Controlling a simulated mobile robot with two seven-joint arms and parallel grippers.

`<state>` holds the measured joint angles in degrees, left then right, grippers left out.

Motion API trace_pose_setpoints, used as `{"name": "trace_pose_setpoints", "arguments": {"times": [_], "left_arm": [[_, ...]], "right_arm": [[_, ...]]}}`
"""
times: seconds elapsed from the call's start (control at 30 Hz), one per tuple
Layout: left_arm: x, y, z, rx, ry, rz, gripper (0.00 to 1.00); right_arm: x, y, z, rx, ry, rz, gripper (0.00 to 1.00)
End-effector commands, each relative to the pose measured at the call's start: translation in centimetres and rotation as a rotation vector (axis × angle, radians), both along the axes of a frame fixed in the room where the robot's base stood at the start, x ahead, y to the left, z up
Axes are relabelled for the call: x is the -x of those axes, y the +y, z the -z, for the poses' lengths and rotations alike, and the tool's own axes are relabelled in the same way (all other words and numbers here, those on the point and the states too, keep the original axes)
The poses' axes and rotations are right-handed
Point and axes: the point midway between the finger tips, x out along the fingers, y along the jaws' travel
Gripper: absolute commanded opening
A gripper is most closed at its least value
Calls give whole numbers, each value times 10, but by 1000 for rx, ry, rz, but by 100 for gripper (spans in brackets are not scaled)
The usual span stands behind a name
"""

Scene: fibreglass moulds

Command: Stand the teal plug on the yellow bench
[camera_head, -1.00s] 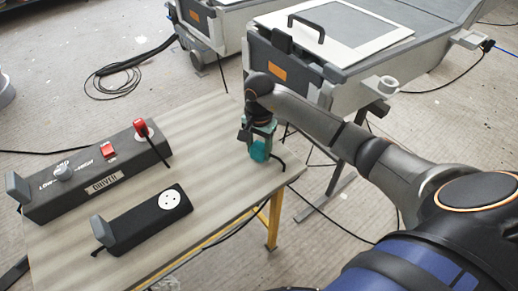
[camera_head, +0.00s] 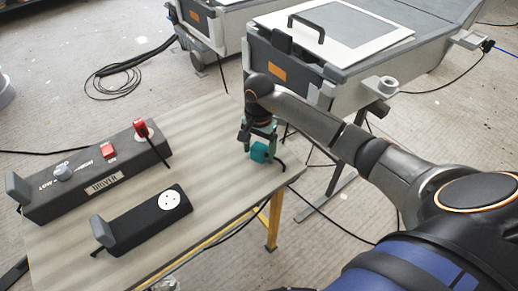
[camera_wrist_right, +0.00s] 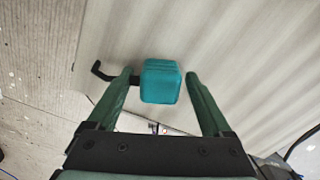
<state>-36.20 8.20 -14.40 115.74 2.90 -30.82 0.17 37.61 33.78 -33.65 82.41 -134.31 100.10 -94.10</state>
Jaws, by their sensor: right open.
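The teal plug (camera_head: 260,152) rests on the bench's far right part, near the edge. Its short black cable curves off to the right. In the right wrist view the plug (camera_wrist_right: 160,82) sits between the fingertips, with a gap on each side. My right gripper (camera_head: 260,131) is open just above and around the plug; its two dark green fingers also show in the right wrist view (camera_wrist_right: 160,75). Whether the plug stands upright or lies is hard to tell. The bench (camera_head: 212,222) has a pale striped top and yellow legs. My left gripper is not in view.
A long dark driver box (camera_head: 100,178) with a red switch and a smaller black socket box (camera_head: 140,222) stand on the bench's left part. Bare top lies between the boxes and plug.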

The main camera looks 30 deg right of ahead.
Motion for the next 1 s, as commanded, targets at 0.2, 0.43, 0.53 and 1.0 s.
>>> {"name": "trace_pose_setpoints", "arguments": {"times": [0.2,0.43,0.53,1.0], "left_arm": [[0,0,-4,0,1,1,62],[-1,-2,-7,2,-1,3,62],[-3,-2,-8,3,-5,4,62],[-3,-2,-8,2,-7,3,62]], "right_arm": [[-1,-1,-40,3,-6,0,84],[-1,-1,-89,2,-5,0,84],[-1,-1,-105,2,-3,0,84],[0,0,-121,0,0,0,84]]}}
